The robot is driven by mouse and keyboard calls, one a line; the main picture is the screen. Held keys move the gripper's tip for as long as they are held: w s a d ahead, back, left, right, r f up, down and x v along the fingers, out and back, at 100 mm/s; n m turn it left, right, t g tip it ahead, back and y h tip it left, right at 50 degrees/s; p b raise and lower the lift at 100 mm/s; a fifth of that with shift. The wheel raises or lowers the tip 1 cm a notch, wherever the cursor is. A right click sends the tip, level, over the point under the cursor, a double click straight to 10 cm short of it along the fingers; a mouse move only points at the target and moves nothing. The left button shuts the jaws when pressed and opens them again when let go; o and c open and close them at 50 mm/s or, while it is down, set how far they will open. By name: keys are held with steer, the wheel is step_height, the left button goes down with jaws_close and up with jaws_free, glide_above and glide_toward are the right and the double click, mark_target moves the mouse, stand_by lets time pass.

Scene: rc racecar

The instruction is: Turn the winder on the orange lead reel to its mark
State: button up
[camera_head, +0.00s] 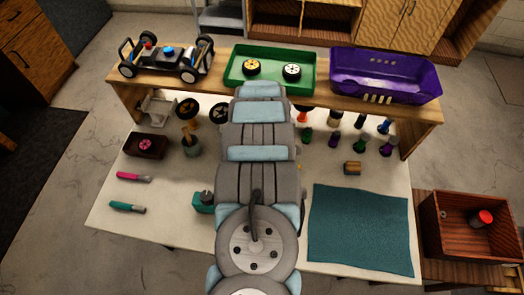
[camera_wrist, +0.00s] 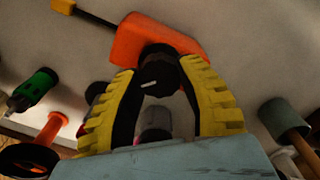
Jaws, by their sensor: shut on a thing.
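The orange lead reel (camera_wrist: 185,40) lies on the pale table top in the wrist view. A dark cable runs from it to a yellow end (camera_wrist: 63,6) at the upper left. Its winder (camera_wrist: 160,72) is a dark knob with a short white line on it. The yellow and black fingers of my gripper (camera_wrist: 158,76) are closed around the winder, one on each side. I cannot make out the target mark on the reel. In the head view my arm hides the reel and my gripper.
In the wrist view a green-handled tool (camera_wrist: 36,88) and an orange tool (camera_wrist: 46,132) are at left. A wooden shelf (camera_head: 215,88) spans the back. A teal unit with a dark knob (camera_head: 203,202) is beside my arm; a teal mat (camera_head: 360,230) lies right.

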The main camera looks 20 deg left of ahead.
steer(key=shift+f+m, duration=0.1)
steer(key=shift+m, duration=0.6)
steer(key=shift+s+m+b, duration=0.1)
steer(key=shift+m+b, duration=0.4)
steer(key=shift+m, duration=1.2)
steer(key=m+b, duration=0.1)
steer(key=m, duration=0.1)
steer(key=shift+m, duration=0.7)
